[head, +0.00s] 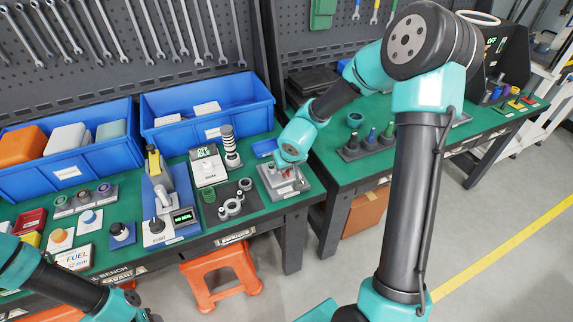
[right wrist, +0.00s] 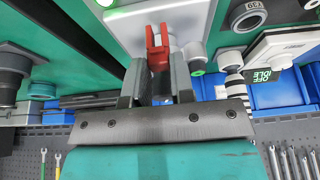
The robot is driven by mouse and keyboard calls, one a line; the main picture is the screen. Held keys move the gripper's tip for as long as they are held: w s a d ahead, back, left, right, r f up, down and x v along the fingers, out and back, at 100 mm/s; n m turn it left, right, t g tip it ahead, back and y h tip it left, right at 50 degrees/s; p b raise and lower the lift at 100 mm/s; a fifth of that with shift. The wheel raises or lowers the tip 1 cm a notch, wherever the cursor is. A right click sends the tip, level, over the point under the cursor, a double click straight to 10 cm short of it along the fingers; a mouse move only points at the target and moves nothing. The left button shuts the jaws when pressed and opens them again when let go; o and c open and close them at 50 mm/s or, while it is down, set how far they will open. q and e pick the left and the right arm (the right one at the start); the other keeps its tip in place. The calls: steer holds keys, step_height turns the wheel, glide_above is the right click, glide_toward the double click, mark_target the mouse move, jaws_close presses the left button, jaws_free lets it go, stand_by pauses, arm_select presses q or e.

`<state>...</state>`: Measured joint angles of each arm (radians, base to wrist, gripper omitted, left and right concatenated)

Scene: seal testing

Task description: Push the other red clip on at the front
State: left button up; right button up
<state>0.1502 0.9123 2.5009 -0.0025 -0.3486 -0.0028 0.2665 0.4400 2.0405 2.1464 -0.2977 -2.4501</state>
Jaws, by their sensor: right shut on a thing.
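A grey fixture (head: 303,188) stands at the right end of the green bench, with small red parts (head: 287,173) on its top. My right gripper comes down over it, and the arm hides part of it. In the right wrist view my right gripper (right wrist: 158,82) is shut on a red clip (right wrist: 157,45), which has two short prongs pointing away from the fingers. The clip is close to the pale grey fixture surface (right wrist: 180,15); I cannot tell whether it touches. The other clip cannot be made out. My left arm is at the lower left; its gripper is outside the picture.
Left of the fixture are a dark plate with grey rings (head: 231,206), a white instrument (head: 208,170) and a ribbed column (head: 230,150). Blue bins (head: 215,122) stand behind. A second bench (head: 375,160) is to the right, across a gap.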

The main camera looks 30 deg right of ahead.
steer(key=shift+f, duration=0.55)
stand_by(0.4)
steer(key=o, duration=0.9)
steer(key=shift+r, duration=3.5)
